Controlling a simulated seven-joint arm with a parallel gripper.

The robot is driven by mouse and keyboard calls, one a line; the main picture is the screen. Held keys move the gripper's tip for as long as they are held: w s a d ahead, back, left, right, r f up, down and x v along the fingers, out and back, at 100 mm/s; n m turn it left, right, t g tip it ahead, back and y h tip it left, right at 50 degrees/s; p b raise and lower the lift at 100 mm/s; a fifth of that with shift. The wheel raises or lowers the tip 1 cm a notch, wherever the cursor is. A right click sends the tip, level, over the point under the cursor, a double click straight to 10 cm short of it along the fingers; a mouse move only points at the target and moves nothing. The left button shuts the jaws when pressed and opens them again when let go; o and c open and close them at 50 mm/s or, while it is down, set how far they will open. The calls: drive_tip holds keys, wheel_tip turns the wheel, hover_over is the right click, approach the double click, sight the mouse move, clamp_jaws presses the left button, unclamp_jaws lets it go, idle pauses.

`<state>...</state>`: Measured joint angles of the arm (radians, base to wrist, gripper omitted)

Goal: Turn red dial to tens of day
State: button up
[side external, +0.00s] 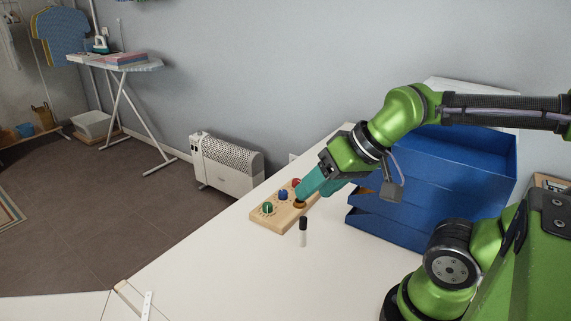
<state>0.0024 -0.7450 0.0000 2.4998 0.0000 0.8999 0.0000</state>
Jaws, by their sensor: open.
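A light wooden board (275,212) lies on the white table and carries a row of dials. The green dial (267,208) is at its left end, with the blue dial (283,195) in the middle. The red dial (296,182) is at the far right end, partly hidden by my gripper. A brown round piece (299,204) sits at the board's right edge, just below the fingertips. My gripper (303,193) points down and left over the board's right end, close beside the red dial. I cannot tell whether it touches anything. Dial markings are too small to read.
A stack of blue trays (440,185) stands right of the board, close behind my arm. A small black-and-white upright object (303,232) stands in front of the board. The white table (225,265) is clear at front left. A heater (227,162) stands on the floor beyond.

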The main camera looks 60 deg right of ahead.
drive_tip(key=w+d+f+g, duration=0.1)
drive_tip(key=w+f, duration=0.1)
drive_tip(key=n+g+h, duration=0.2)
drive_tip(key=g+h, duration=0.1)
drive_tip(key=g, duration=0.3)
hover_over(296, 180)
drive_tip(key=a, duration=0.1)
drive_tip(key=shift+f, duration=1.4)
drive_tip(key=f, duration=1.6)
drive_tip(key=shift+s+d+f, duration=0.1)
drive_tip(key=shift+d+f, duration=0.1)
drive_tip(key=shift+d, duration=0.15)
clamp_jaws()
